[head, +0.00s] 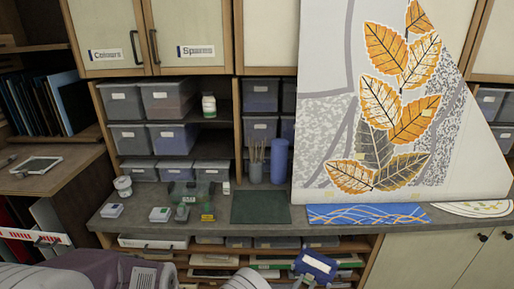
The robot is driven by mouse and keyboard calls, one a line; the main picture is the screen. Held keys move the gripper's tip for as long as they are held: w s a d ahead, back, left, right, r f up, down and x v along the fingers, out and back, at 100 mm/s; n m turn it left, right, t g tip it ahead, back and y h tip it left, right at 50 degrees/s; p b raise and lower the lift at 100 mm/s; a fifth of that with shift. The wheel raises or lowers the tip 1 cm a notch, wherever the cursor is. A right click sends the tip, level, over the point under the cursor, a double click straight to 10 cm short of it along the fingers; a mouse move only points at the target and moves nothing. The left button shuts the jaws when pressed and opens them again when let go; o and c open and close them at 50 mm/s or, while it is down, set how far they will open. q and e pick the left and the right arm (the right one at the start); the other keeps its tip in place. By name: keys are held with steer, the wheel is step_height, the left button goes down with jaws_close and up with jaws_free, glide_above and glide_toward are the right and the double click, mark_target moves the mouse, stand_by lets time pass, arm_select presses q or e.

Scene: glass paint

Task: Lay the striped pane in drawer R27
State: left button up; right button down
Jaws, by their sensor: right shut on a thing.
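The striped pane (368,214), blue with wavy white and orange lines, appears to be the flat piece lying on the grey counter below the large leaf panel. My right gripper (312,270) is low at the bottom of the view, in front of the shelves under the counter and apart from that pane. It is shut on a small blue-edged thing (319,265), which I cannot identify clearly. I cannot make out drawer R27; no such label is readable. My left gripper is not in view.
A blue cylinder (279,160), a brush pot (256,172) and grey bins (167,98) stand behind.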

steer(key=s+d+f+m+g+h, duration=0.1)
steer(key=s+d+m+g+h, duration=0.2)
steer(key=s+d+g+h, duration=0.1)
steer(key=shift+d+f+m, duration=0.2)
steer(key=shift+d+m, duration=0.1)
steer(key=shift+d, duration=0.05)
steer(key=shift+w, duration=0.1)
